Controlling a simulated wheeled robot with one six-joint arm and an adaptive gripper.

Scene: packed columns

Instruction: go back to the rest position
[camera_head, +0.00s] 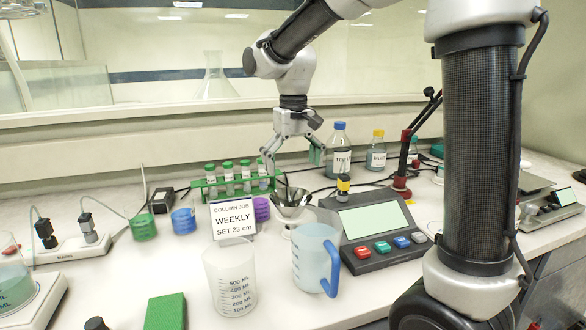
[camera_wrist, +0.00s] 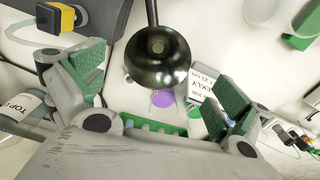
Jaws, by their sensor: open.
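A dark, shiny round metal piece with a thin stem (camera_wrist: 158,58) shows between and beyond the fingertips. I cannot tell from the wrist view how far below the fingers it lies.
A green rack of capped tubes (camera_head: 236,186) stands left of the gripper, with a sign card (camera_head: 233,220) in front. Blue-capped (camera_head: 338,150) and yellow-capped (camera_head: 376,152) bottles stand behind.

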